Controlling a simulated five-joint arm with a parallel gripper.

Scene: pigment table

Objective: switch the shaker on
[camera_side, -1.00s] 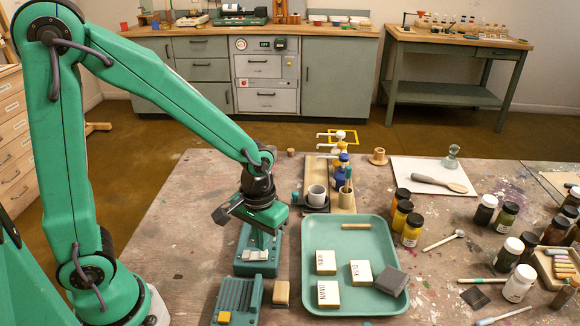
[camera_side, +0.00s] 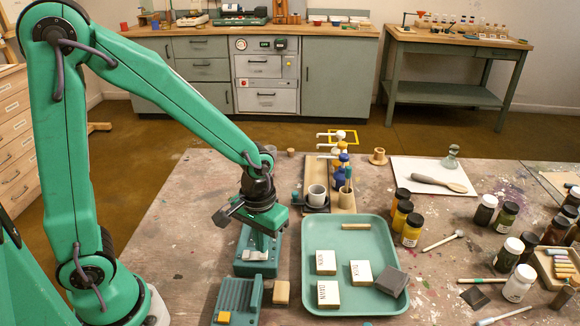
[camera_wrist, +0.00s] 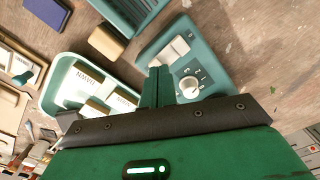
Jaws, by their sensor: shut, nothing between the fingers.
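A teal box (camera_side: 258,266) with a pale switch (camera_side: 255,254) on its top, apparently the shaker, stands on the table left of the tray. My gripper (camera_side: 262,245) is shut and empty, pointing down over the box. In the wrist view my closed fingers (camera_wrist: 158,76) lie over the box's edge beside the switches and the dial, partly hiding that part. Whether the fingertips touch the box I cannot tell.
A teal tray (camera_side: 353,227) with several labelled blocks and a grey block stands to the right. A ribbed teal piece (camera_side: 238,297) and a small wooden block (camera_side: 281,292) lie in front. The table left of the box is clear.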

